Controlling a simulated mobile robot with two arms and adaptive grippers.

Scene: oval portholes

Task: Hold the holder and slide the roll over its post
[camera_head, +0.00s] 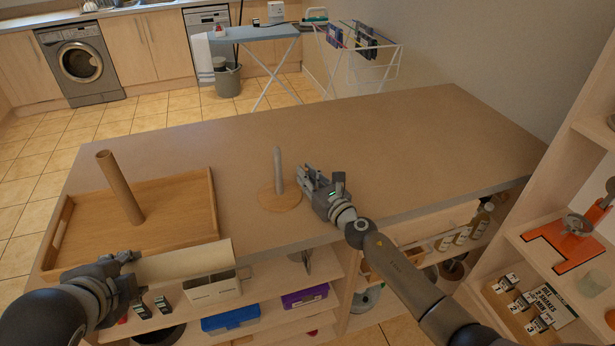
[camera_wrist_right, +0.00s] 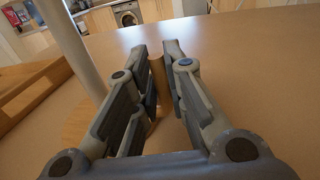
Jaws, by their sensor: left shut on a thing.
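The holder is a grey upright post (camera_head: 278,170) on a round wooden base (camera_head: 281,201), standing on the counter. In the right wrist view the post (camera_wrist_right: 72,42) rises at the left, outside the fingers. My right gripper (camera_head: 312,178) is open just right of the post, apart from it. A tan upright shape (camera_wrist_right: 157,82) shows between its fingers; I cannot tell what it is. My left gripper (camera_head: 128,268) is shut on a cream roll (camera_head: 188,262), held lying sideways at the counter's front edge. The left gripper's fingertips are partly hidden.
A wooden tray (camera_head: 184,212) lies on the counter at the left, with a brown tube (camera_head: 121,188) upright in it. Shelves with boxes and bottles are below the front edge. A shelf unit (camera_head: 545,225) stands at the right. The counter behind the holder is clear.

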